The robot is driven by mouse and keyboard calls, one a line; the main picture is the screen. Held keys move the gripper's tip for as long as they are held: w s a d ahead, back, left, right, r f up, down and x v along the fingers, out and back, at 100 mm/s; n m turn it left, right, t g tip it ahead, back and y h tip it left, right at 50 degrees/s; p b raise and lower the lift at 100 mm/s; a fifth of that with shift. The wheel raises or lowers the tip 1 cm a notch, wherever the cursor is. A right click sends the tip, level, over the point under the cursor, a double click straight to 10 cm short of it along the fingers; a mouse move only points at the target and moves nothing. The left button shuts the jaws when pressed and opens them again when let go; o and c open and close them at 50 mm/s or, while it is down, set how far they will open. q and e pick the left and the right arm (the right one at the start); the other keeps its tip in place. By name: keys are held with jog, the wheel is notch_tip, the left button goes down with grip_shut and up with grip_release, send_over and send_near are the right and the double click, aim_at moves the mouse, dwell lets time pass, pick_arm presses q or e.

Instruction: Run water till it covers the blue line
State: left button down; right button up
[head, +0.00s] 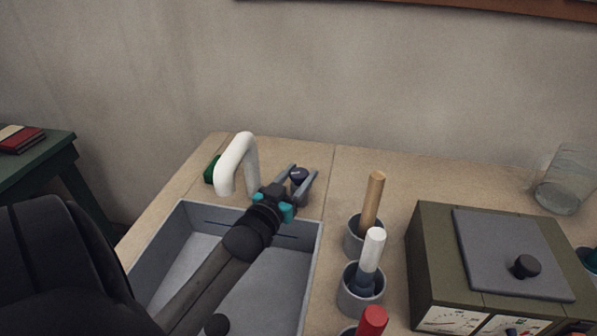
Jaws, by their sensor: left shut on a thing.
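The white tap (240,155) arches over the back left of the grey basin (313,268). No stream shows below its spout. A thin dark line, perhaps the blue line (288,236), runs along the basin's back inner wall, partly hidden by my left arm. The basin floor looks bare, with a dark round piece, perhaps a plug or drain (216,325), at the front. My left gripper (304,178) reaches across the basin and is shut on a dark blue-black knob (298,174) right of the tap. My right gripper is out of view.
Right of the basin stand grey cups with a wooden rod (373,200), a white-handled one (372,250) and a red-handled one (373,320). An olive box with dials (428,270) and a glass jar (562,185) are further right. A green object (211,169) sits behind the tap.

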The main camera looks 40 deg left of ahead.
pick_arm(q)
jog(key=shift+r+m+h+p, duration=0.1)
jog(key=shift+m+h+p, duration=0.65)
jog(key=shift+h, duration=0.45)
jog(key=shift+m+h, duration=0.65)
jog(key=shift+h, duration=0.15)
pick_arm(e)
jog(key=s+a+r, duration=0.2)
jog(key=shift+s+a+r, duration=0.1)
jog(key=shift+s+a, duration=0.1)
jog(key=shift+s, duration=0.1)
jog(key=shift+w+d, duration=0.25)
pick_arm(q)
jog(key=shift+c, duration=1.3)
grip_release()
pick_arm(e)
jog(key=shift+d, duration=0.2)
pick_arm(q)
jog(key=s+p, duration=0.3)
jog(key=s, duration=1.2)
jog(key=shift+a, duration=0.2)
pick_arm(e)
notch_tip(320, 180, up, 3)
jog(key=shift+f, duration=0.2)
pick_arm(q)
jog(key=shift+s, duration=0.1)
